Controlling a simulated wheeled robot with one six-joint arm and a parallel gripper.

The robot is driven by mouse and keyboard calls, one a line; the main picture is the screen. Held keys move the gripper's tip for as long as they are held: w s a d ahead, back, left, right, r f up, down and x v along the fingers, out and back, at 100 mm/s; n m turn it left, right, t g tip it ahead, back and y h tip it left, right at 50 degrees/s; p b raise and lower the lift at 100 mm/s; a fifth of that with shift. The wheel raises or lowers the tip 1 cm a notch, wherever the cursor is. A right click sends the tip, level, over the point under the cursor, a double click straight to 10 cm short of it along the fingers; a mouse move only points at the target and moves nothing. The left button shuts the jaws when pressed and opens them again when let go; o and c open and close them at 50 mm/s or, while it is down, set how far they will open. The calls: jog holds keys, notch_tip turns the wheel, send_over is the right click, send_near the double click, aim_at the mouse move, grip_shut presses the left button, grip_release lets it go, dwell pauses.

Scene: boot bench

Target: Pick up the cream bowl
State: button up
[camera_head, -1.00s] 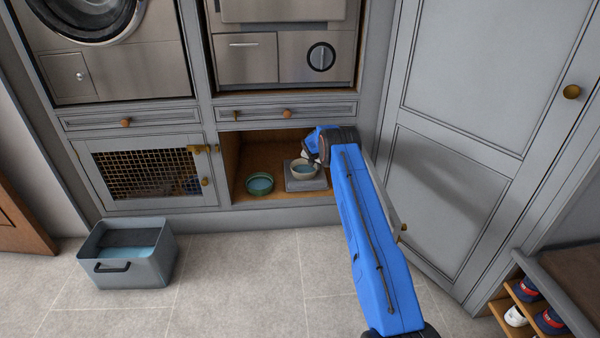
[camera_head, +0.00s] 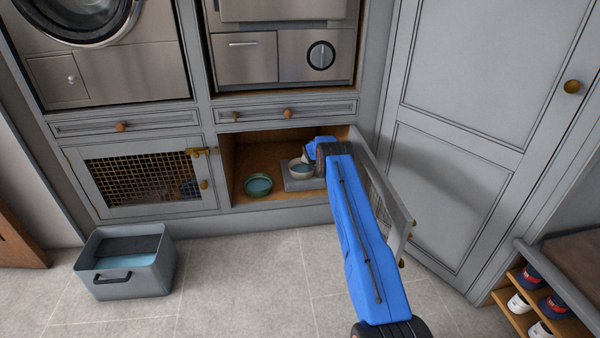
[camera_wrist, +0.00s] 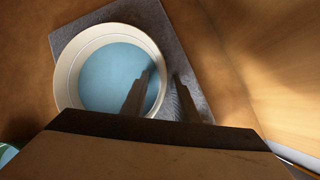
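The cream bowl (camera_head: 301,173), with blue inside, sits on a grey square mat (camera_head: 296,187) in the open lower compartment. In the wrist view the bowl (camera_wrist: 70,75) fills the left middle, on the mat (camera_wrist: 160,18). My gripper (camera_wrist: 163,76) is over the bowl's right rim, its fingers apart. One finger appears over the inside of the bowl and the other outside the rim, above the mat. Contact with the rim cannot be told. In the head view my arm hides the fingers and part of the bowl.
A green bowl (camera_head: 258,185) stands left of the mat. The open cabinet door (camera_head: 391,205) is close to my arm's right side. A mesh door (camera_head: 140,180) is on the left. A grey crate (camera_head: 125,280) stands on the floor. Shoes sit on a rack (camera_head: 570,320) at lower right.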

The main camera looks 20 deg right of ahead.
jog(key=shift+c, duration=0.7)
grip_shut()
jog(key=shift+a+r, duration=0.1)
jog(key=shift+a, duration=0.05)
jog(key=shift+w+a+r, duration=0.1)
jog(key=shift+r, duration=0.15)
notch_tip(320, 180, up, 7)
jog(key=w+a, duration=0.2)
jog(key=a, duration=0.7)
jog(key=w+a, duration=0.3)
jog(key=a, duration=0.7)
jog(key=shift+w+f, duration=0.2)
jog(key=shift+f, duration=0.15)
